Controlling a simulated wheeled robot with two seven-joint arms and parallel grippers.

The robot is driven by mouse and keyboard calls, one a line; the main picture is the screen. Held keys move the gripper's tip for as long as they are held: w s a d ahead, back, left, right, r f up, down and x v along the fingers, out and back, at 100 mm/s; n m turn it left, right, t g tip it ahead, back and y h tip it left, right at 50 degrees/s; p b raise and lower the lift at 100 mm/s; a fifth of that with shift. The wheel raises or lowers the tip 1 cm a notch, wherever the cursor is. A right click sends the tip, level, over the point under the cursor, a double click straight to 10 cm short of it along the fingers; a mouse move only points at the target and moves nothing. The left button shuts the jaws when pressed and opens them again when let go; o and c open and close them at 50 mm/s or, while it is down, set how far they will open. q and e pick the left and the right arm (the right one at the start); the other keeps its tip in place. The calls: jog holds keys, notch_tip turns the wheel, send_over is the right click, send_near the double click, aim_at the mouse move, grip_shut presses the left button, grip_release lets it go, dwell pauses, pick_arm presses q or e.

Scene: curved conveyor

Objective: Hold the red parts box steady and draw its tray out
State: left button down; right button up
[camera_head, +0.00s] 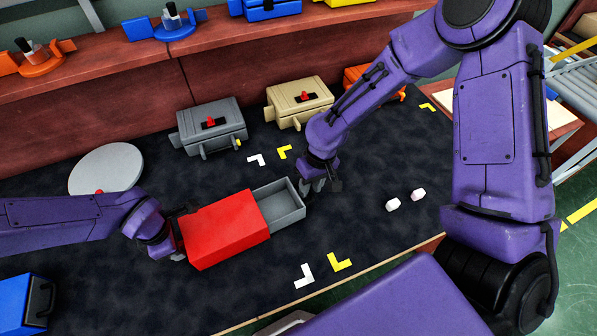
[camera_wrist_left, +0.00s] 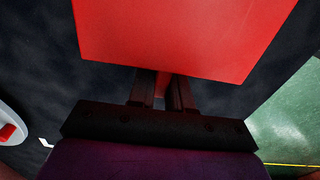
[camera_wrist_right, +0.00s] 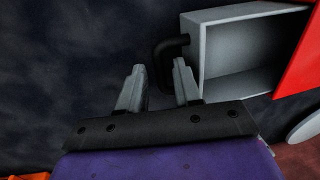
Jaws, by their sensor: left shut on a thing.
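The red parts box (camera_head: 225,228) lies on the dark mat, its grey tray (camera_head: 283,206) drawn partly out of the right end. The tray is empty. My left gripper (camera_head: 177,236) is at the box's left end; the left wrist view shows its fingers (camera_wrist_left: 162,92) closed on a narrow red tab below the red box (camera_wrist_left: 180,35). My right gripper (camera_head: 316,190) is at the tray's outer end. In the right wrist view its fingers (camera_wrist_right: 158,85) stand apart, with the tray's black bent handle (camera_wrist_right: 170,47) between them, nearer the right finger. The tray (camera_wrist_right: 245,50) is beside them.
A grey box (camera_head: 210,127) and a beige box (camera_head: 300,103) stand behind. A round white disc (camera_head: 106,168) is at left, a blue box (camera_head: 27,302) at front left. White and yellow corner marks (camera_head: 320,268) lie on open mat in front.

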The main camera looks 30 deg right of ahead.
notch_tip(320, 180, up, 12)
jog(key=d, duration=0.2)
dwell(0.4)
pick_arm(q)
jog(key=c, duration=1)
grip_release()
jog(key=shift+o, duration=0.2)
